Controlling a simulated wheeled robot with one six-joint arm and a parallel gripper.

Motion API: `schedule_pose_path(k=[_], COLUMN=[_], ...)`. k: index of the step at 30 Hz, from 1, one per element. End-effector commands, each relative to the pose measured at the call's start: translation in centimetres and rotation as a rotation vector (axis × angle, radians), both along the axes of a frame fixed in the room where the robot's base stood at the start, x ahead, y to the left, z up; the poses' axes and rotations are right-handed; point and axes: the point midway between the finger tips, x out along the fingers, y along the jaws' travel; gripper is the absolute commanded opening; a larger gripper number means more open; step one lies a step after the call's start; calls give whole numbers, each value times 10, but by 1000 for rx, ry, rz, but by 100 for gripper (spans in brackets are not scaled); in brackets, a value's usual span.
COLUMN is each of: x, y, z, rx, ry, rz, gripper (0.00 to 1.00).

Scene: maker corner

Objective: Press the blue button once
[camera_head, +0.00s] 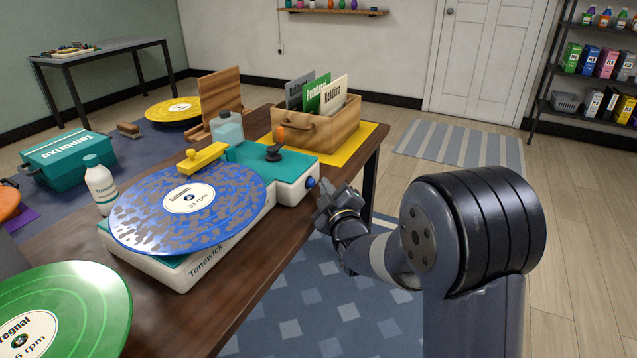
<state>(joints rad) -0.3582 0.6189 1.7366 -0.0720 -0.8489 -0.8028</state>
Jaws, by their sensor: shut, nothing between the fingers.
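The blue button (311,182) is a small round knob on the right end face of the white and teal record player (291,188). A blue record (150,215) with silvery patches lies on the player's platter. My gripper (325,212) is just right of and slightly below the button, beyond the table's edge. It is shut and empty. A small gap shows between the gripper and the button, though depth is hard to judge. The button's face is turned partly away from the camera.
A green record (62,318) lies at the table's near left. A white bottle (101,186) stands left of the player. A wooden crate (318,130) with record sleeves sits behind it on a yellow mat (362,143).

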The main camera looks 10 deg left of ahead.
Motion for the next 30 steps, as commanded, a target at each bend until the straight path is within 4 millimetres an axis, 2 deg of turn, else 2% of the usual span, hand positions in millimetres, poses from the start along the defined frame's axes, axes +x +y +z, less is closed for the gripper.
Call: schedule_pose_path(k=[1, 30], x=[0, -5], y=[13, 11], z=[1, -6], rx=[1, -1], ry=[-7, -2], rz=[23, 23], gripper=[0, 0])
